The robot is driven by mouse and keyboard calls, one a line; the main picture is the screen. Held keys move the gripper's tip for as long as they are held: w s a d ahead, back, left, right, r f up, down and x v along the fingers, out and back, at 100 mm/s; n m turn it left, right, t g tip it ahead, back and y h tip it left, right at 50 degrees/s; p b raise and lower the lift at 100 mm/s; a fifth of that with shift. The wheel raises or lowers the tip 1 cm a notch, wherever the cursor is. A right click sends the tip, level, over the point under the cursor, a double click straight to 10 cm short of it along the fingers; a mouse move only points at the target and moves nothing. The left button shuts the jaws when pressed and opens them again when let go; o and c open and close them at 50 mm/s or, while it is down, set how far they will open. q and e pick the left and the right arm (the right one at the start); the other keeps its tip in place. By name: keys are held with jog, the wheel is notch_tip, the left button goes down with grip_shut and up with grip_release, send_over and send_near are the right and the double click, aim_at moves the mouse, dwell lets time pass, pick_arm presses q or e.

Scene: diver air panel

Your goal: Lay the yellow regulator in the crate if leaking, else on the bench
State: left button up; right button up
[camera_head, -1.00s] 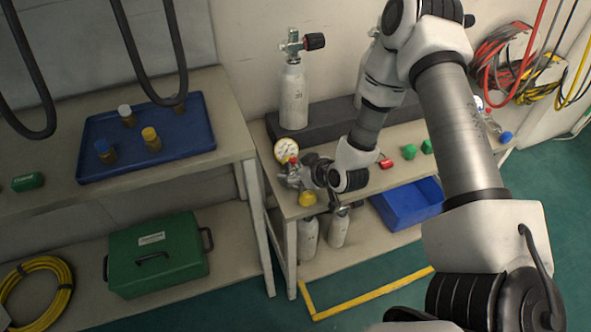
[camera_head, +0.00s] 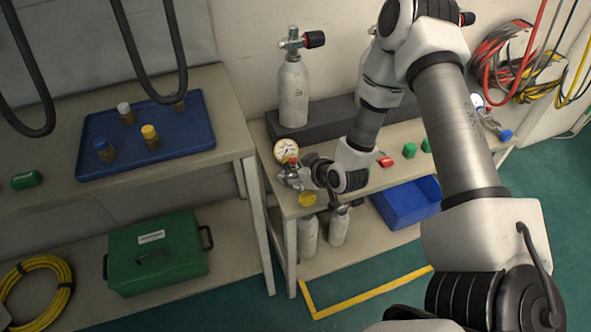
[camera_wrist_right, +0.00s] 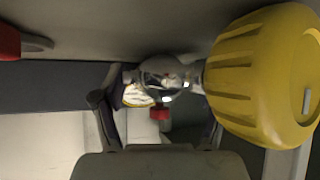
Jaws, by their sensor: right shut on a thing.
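The yellow regulator shows a round yellow cap (camera_head: 307,199) on a metal body at the left end of the right bench (camera_head: 392,177). In the right wrist view the ribbed yellow cap (camera_wrist_right: 262,78) is large, joined to a metal fitting between the fingers. My right gripper (camera_head: 308,177) is shut on the regulator's body. A white-faced gauge (camera_head: 286,151) stands just behind; its reading is too small to tell. The blue crate (camera_head: 405,206) is low under the bench's front edge. My left gripper is not in view.
A grey cylinder (camera_head: 293,92) stands on a dark block behind the gripper. Small green and red items lie on the bench right of my wrist. Cylinders (camera_head: 339,227) stand below.

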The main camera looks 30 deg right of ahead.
jog(key=shift+f, duration=0.1)
jog(key=o, duration=1.8)
jog(key=v, duration=0.7)
jog(key=shift+s+r, duration=0.2)
jog(key=shift+s, duration=0.05)
